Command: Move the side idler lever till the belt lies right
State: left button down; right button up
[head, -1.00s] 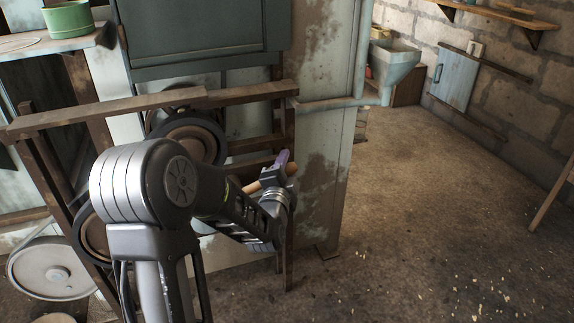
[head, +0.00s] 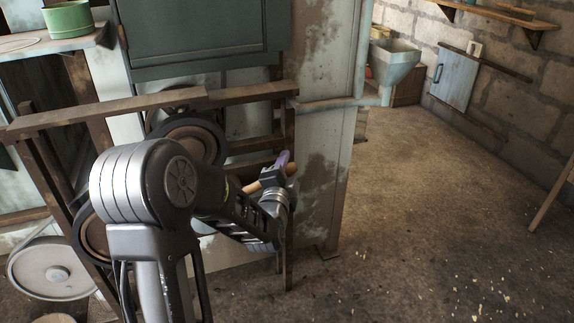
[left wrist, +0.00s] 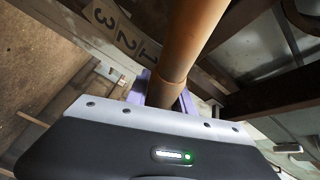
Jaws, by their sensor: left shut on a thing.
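The side idler lever shows in the head view as a short orange-brown wooden handle (head: 252,187) at the right of the belt frame, partly covered by my left gripper (head: 281,166). In the left wrist view the round lever (left wrist: 193,38) runs up between the purple fingers (left wrist: 163,94), and they are shut on it. A dark-rimmed pulley (head: 195,138) shows behind my arm, and another pulley (head: 92,238) is lower left. My arm hides much of the drive, so I cannot tell how the belt lies. My right gripper is not in view.
A plate with the numbers 3, 2, 1 (left wrist: 124,38) lies beside the lever in the left wrist view. A wooden rail (head: 150,108) crosses above the pulleys. A pale round disc (head: 52,270) is at lower left. The floor (head: 430,220) to the right is mostly clear.

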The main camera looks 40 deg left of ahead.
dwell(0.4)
pick_arm(q)
jog(key=f, duration=0.1)
jog(key=f+m+g+p, duration=0.1)
jog(key=f+m, duration=0.1)
jog(key=shift+w+d+f+p, duration=0.2)
jog(key=shift+w+p, duration=0.05)
jog(key=shift+p, duration=0.15)
jog(key=shift+f, duration=0.1)
jog(key=c, duration=1.1)
grip_release()
jog(key=shift+s, duration=0.1)
jog(key=p+v, duration=0.1)
jog(key=v, duration=0.6)
jog(key=shift+s+d+r, duration=0.15)
jog(key=shift+s+r, duration=0.1)
